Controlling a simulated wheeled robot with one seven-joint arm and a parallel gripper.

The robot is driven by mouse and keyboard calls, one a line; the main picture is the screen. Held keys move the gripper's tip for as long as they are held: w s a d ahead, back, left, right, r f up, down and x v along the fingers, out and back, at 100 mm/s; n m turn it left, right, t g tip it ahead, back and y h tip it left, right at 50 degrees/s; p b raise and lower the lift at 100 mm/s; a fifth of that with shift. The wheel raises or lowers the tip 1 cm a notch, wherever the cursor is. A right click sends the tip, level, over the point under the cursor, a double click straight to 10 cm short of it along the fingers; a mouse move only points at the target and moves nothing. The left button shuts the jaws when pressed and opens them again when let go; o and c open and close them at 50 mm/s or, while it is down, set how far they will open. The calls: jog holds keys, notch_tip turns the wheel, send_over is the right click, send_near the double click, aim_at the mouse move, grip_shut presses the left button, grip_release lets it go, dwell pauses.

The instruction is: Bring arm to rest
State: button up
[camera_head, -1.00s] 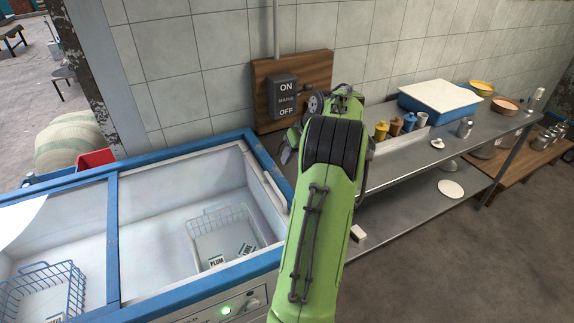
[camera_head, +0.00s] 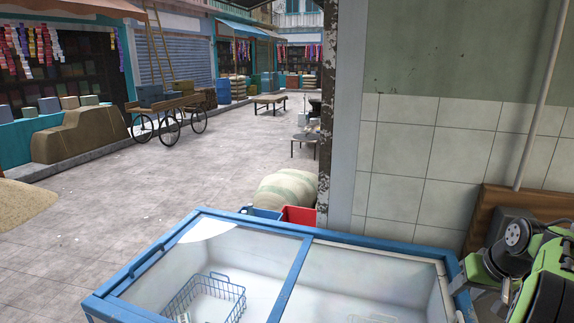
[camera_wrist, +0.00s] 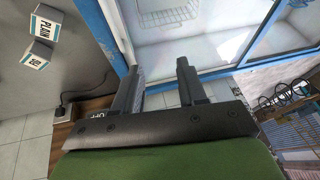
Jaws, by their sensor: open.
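My gripper (camera_wrist: 158,78) is open in the wrist view, its two dark fingers apart with nothing between them. Beyond them is the blue-rimmed white freezer (camera_wrist: 230,65). In the head view my green arm is folded at the lower right edge, beside the right end of the freezer (camera_head: 305,262) and in front of the wall board (camera_head: 483,215). The arm's lower part is cut off by the frame, and its fingertips are hard to make out there.
A blue wire basket (camera_head: 205,300) is inside the freezer. In the wrist view, two cartons, one marked PLAIN (camera_wrist: 44,28) and another (camera_wrist: 37,55), stand on a grey surface. A red box (camera_head: 299,215) and a sack (camera_head: 285,188) are behind the freezer. Open paving lies left.

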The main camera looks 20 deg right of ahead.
jog(key=a+r+n, duration=0.2)
jog(key=a+r, duration=0.1)
jog(key=a, duration=0.9)
jog(key=a+r+n, duration=0.1)
jog(key=a+r, duration=0.2)
jog(key=a, duration=0.9)
jog(key=s+a+f+n, duration=0.3)
jog(key=s+a, duration=0.9)
jog(key=s, duration=0.1)
jog(key=shift+s+a+f+t+y, duration=0.15)
jog(key=shift+a+f+t+y, duration=0.15)
jog(key=shift+f+t, duration=0.1)
